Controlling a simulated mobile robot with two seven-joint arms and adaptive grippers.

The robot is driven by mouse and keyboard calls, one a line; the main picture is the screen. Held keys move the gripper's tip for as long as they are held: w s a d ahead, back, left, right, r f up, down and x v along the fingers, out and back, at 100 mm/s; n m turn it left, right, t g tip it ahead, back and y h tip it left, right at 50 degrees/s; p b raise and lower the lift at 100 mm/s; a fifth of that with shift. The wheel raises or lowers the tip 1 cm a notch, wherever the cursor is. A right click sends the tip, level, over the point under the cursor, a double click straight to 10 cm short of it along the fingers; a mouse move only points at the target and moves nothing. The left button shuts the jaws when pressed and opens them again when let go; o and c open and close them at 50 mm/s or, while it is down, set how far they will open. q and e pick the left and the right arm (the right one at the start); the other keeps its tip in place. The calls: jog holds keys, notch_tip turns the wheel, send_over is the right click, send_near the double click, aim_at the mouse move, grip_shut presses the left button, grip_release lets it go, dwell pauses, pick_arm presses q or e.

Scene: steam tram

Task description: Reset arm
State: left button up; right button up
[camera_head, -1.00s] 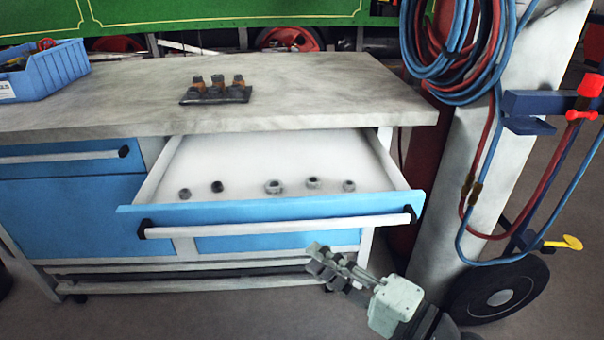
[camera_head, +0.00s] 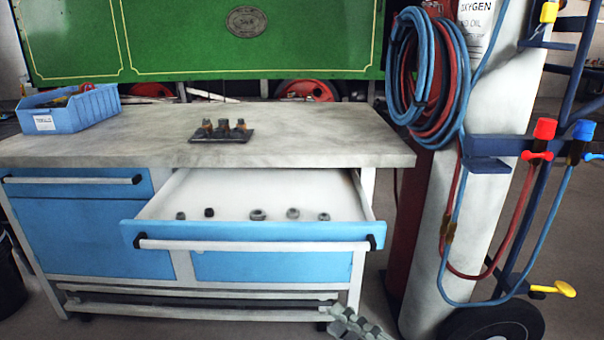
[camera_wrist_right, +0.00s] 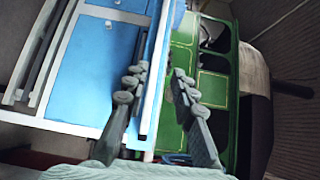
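My right gripper (camera_head: 352,325) shows at the bottom edge of the head view, low in front of the workbench and right of the open drawer. In the right wrist view its two fingers (camera_wrist_right: 158,90) stand apart with nothing between them, so it is open and empty. The blue drawer front (camera_head: 255,232) and part of the green tram side (camera_wrist_right: 210,95) show beyond the fingers in that view. The rest of my right arm is out of the head view. My left gripper is not in view.
The pulled-out drawer holds several nuts (camera_head: 257,214). A dark holder (camera_head: 222,136) with small parts and a blue bin (camera_head: 70,109) stand on the workbench top (camera_head: 310,135). A gas cylinder (camera_head: 460,230) with coiled hoses (camera_head: 425,75) stands on the right.

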jog(key=a+r+m+t, duration=0.3)
jog(key=a+r, duration=0.3)
jog(key=d+f+n+g+h, duration=0.35)
jog(key=d+f+n, duration=0.3)
jog(key=f, duration=0.65)
jog(key=d+f+n+g+h, duration=0.4)
jog(key=d+f, duration=0.3)
jog(key=f, duration=0.6)
jog(key=s+d+f+n+g+h, duration=0.2)
jog(key=s+d+f+h, duration=0.15)
jog(key=d, duration=0.65)
jog(key=s+d+f+n+g+h, duration=0.1)
jog(key=s+d+f+n+h, duration=0.2)
jog(key=d, duration=0.8)
jog(key=s+d+f+n+g+h, duration=0.15)
jog(key=s+d+f+h, duration=0.25)
jog(key=d, duration=0.6)
jog(key=s+a+f+m+y, duration=0.1)
jog(key=a+f+y, duration=0.1)
jog(key=a, duration=0.7)
jog(key=s+a+f+m+y, duration=0.2)
jog(key=a+f, duration=0.1)
jog(key=a, duration=0.6)
jog(key=shift+a+f+g, duration=0.3)
jog(key=shift+f+g, duration=0.1)
